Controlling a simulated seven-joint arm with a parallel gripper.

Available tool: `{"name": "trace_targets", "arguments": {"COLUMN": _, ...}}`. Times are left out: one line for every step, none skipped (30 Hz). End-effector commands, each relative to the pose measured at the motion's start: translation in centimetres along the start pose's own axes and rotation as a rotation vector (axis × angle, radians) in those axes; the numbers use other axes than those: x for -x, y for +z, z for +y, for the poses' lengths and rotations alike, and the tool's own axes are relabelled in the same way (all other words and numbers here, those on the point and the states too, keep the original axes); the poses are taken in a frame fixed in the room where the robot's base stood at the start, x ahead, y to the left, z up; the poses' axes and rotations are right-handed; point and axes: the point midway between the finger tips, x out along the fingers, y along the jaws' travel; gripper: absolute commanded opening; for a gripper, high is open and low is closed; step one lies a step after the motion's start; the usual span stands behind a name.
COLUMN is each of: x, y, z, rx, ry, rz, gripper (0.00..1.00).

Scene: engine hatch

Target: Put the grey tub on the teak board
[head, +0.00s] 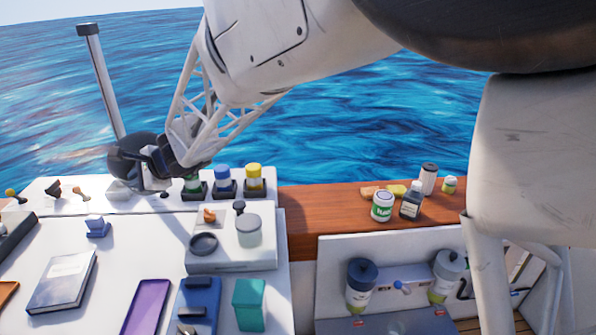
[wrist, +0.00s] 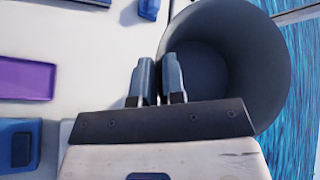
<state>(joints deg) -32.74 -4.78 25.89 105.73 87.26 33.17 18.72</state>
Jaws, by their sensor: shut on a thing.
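The grey tub (wrist: 240,62) is a dark, wide, round open vessel, seen into its mouth in the wrist view. My gripper (wrist: 158,80) is shut on its near wall, with one finger outside and one inside the rim. In the head view my gripper (head: 152,175) is over the back left of the white surface. A dark rounded shape beside it looks like the tub, partly covered by the gripper. The teak board appears to be the reddish-brown wooden ledge (head: 308,212) right of the white counter, well to the right of my gripper.
Several jars, including a white one with a green label (head: 382,206) and a dark bottle (head: 411,201), stand on the ledge's right part; its left part is clear. Capped bottles (head: 223,180) stand in holders right of my gripper. A post (head: 101,80) rises behind; water lies beyond.

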Motion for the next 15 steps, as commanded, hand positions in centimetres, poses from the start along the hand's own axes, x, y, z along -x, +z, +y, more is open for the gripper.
{"name": "trace_targets", "arguments": {"x": 0.8, "y": -1.0, "z": -0.3, "rx": -0.01, "ry": -0.004, "rz": 0.008, "gripper": 0.0}}
{"name": "trace_targets", "arguments": {"x": 1.2, "y": -1.5, "z": -0.4, "rx": -0.017, "ry": -0.005, "rz": 0.012, "gripper": 0.0}}
{"name": "trace_targets", "arguments": {"x": 1.8, "y": -2.2, "z": -0.6, "rx": -0.028, "ry": -0.006, "rz": 0.018, "gripper": 0.0}}
{"name": "trace_targets", "arguments": {"x": 2.3, "y": -2.8, "z": -0.7, "rx": -0.036, "ry": -0.007, "rz": 0.022, "gripper": 0.0}}
{"name": "trace_targets", "arguments": {"x": 2.7, "y": -3.4, "z": -0.8, "rx": -0.043, "ry": -0.008, "rz": 0.025, "gripper": 0.0}}
{"name": "trace_targets", "arguments": {"x": 3.3, "y": -4.1, "z": -0.9, "rx": -0.054, "ry": -0.009, "rz": 0.03, "gripper": 0.0}}
{"name": "trace_targets", "arguments": {"x": 3.8, "y": -4.7, "z": -1.0, "rx": -0.062, "ry": -0.01, "rz": 0.034, "gripper": 0.0}}
{"name": "trace_targets", "arguments": {"x": 4.3, "y": -5.2, "z": -1.1, "rx": -0.07, "ry": -0.011, "rz": 0.038, "gripper": 0.0}}
{"name": "trace_targets", "arguments": {"x": 4.9, "y": -6.0, "z": -1.2, "rx": -0.081, "ry": -0.012, "rz": 0.044, "gripper": 0.0}}
{"name": "trace_targets", "arguments": {"x": 5.4, "y": -6.5, "z": -1.3, "rx": -0.089, "ry": -0.013, "rz": 0.048, "gripper": 0.0}}
{"name": "trace_targets", "arguments": {"x": 5.9, "y": -7.0, "z": -1.3, "rx": -0.097, "ry": -0.014, "rz": 0.051, "gripper": 0.0}}
{"name": "trace_targets", "arguments": {"x": 6.5, "y": -7.8, "z": -1.4, "rx": -0.107, "ry": -0.015, "rz": 0.056, "gripper": 0.0}}
{"name": "trace_targets", "arguments": {"x": 7.0, "y": -8.3, "z": -1.4, "rx": -0.116, "ry": -0.016, "rz": 0.06, "gripper": 0.0}}
{"name": "trace_targets", "arguments": {"x": 7.5, "y": -8.8, "z": -1.4, "rx": -0.124, "ry": -0.017, "rz": 0.063, "gripper": 0.0}}
{"name": "trace_targets", "arguments": {"x": 8.2, "y": -9.5, "z": -1.5, "rx": -0.135, "ry": -0.019, "rz": 0.069, "gripper": 0.0}}
